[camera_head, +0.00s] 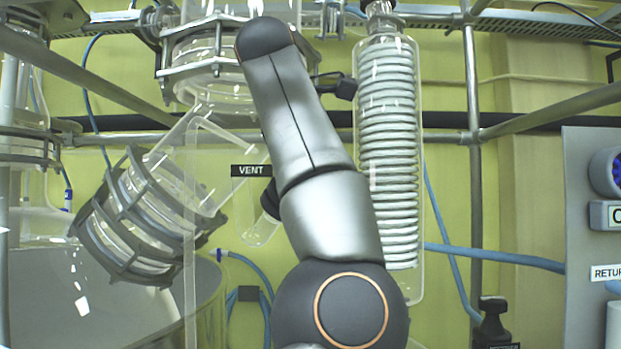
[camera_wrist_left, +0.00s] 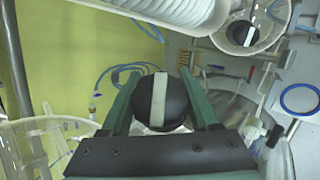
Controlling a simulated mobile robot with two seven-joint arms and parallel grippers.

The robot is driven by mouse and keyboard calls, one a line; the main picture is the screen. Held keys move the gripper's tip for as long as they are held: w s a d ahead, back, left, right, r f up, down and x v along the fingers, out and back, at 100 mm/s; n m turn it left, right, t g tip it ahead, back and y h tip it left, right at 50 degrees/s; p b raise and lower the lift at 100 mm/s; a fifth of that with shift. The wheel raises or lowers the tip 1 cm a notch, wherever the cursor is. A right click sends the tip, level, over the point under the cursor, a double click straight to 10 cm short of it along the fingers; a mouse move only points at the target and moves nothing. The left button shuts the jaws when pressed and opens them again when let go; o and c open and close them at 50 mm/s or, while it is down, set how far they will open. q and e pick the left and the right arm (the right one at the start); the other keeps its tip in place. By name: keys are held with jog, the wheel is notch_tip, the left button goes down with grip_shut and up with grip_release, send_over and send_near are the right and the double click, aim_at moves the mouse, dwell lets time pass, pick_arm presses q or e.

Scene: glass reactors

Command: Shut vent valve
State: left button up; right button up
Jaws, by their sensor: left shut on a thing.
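The vent valve's round black knob (camera_wrist_left: 174,103) sits between the two green fingers of my left gripper (camera_wrist_left: 160,80) in the left wrist view. The gripper is shut on it, with a finger on either side. A pale stripe across the knob runs nearly upright in that view, roughly along the fingers. In the head view the black VENT label (camera_head: 251,170) hangs left of my arm, and a dark part of the valve (camera_head: 269,198) shows just below it. My arm hides the gripper there. My right gripper is in neither view.
A glass coil condenser (camera_head: 388,150) stands right of my arm. A clamped glass joint (camera_head: 140,215) slants at the left, above a large vessel. Metal frame pipes (camera_head: 474,130) and blue hoses (camera_head: 495,256) surround the area. A grey panel (camera_head: 590,250) stands at the right edge.

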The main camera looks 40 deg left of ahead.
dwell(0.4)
pick_arm(q)
jog(key=o, duration=1.4)
jog(key=shift+s, duration=0.1)
jog(key=v, duration=0.7)
jog(key=shift+s+r, duration=0.1)
jog(key=shift+r, duration=0.1)
